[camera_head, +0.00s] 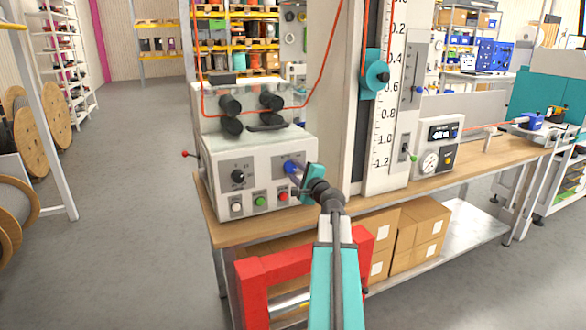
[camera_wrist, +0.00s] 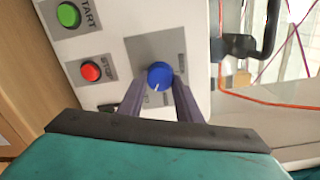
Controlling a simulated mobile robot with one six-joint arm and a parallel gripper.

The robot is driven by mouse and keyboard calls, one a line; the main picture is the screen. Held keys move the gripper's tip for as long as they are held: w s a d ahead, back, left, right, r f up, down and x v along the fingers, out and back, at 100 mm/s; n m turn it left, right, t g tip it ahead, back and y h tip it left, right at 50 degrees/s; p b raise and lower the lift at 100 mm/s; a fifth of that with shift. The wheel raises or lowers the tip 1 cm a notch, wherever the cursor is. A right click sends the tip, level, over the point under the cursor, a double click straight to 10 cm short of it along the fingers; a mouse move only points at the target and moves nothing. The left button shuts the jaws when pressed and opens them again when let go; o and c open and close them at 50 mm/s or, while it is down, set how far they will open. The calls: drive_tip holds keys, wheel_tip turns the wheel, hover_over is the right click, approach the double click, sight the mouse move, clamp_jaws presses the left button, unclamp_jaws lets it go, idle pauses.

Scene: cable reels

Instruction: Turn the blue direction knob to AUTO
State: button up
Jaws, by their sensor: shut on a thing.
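The blue direction knob (camera_head: 291,167) is on the front panel of the white machine (camera_head: 222,160), at the upper right of that panel. In the wrist view the knob (camera_wrist: 160,75) sits on a grey label plate, with a white pointer line toward the lower left. The words on the plate are too small to read. My gripper (camera_head: 298,170) reaches the knob from the front right. In the wrist view its two dark fingers (camera_wrist: 160,90) are shut on the knob, one on each side.
A black knob (camera_head: 238,176) is left of the blue one. White (camera_head: 236,208), green (camera_head: 260,202) and red (camera_head: 283,197) buttons sit below. A red lever (camera_head: 187,154) sticks out at the machine's left. A red frame (camera_head: 252,290) stands before the bench.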

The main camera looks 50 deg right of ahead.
drive_tip(key=shift+w+a+r+m+p, duration=0.1)
drive_tip(key=shift+m+p, duration=0.15)
drive_tip(key=shift+m, duration=0.4)
drive_tip(key=shift+w+r+m+p, duration=0.1)
drive_tip(key=shift+m+p, duration=0.15)
drive_tip(key=shift+m, duration=0.4)
drive_tip(key=shift+f, duration=0.1)
drive_tip(key=o, duration=1)
drive_tip(key=shift+o, duration=0.2)
drive_tip(key=shift+s+f, duration=0.1)
drive_tip(key=shift+s, duration=0.1)
